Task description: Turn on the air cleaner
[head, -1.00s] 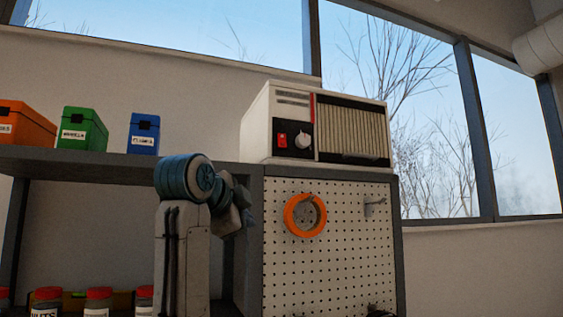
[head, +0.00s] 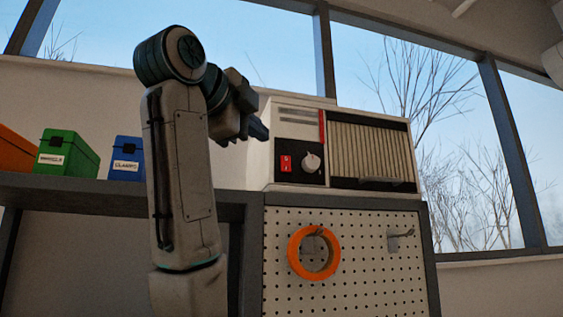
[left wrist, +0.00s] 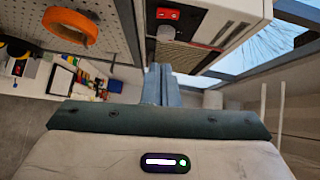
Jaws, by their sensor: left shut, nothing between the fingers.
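The air cleaner (head: 290,112) is a white box with a beige slatted grille, standing on top of the shelf unit. Its black front panel carries a red switch (head: 286,163) and a round pale knob (head: 312,162). In the left wrist view the air cleaner (left wrist: 236,10) is at the top, with the red switch (left wrist: 168,14) and knob (left wrist: 165,33) showing. My left gripper (head: 262,129) is raised at the air cleaner's left front, above and left of the switch. Its fingers (left wrist: 161,84) are shut and empty. I cannot tell whether they touch the casing. My right gripper is not in view.
Below the air cleaner is a perforated board (head: 350,270) with an orange ring (head: 293,255) and a metal hook (head: 401,238). Green (head: 68,154) and blue (head: 127,160) boxes stand on the shelf to the left. Windows are behind.

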